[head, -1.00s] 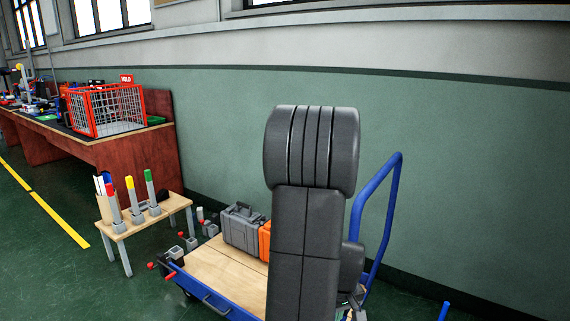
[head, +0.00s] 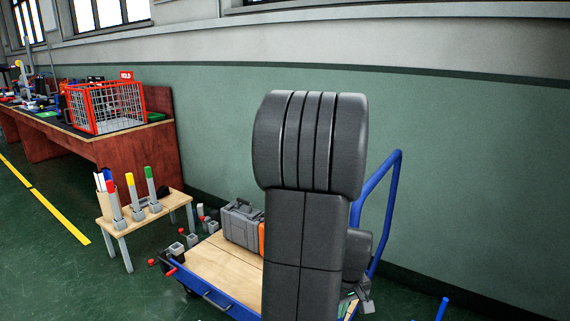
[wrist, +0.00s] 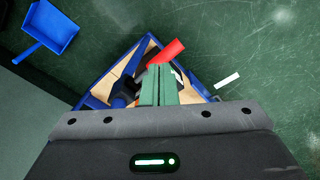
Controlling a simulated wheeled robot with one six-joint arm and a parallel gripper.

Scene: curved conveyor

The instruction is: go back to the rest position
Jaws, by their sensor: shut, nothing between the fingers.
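In the wrist view my gripper (wrist: 158,84) shows as two green fingers side by side, shut with nothing visible between them. It is above a blue-edged cart with a wooden deck, which also shows in the head view, where the cart's deck (head: 222,262) is partly hidden behind my dark arm. My gripper's fingers are not clearly visible in the head view. A red thing (wrist: 168,51) shows just beyond the fingertips in the wrist view; I cannot tell what it is.
A grey case (head: 242,222) stands on the cart, beside an orange one (head: 262,238) mostly hidden by my arm. A small table (head: 118,222) with coloured markers stands left. A red basket (head: 98,108) sits on the workbench. A blue dustpan (wrist: 50,27) lies on the floor.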

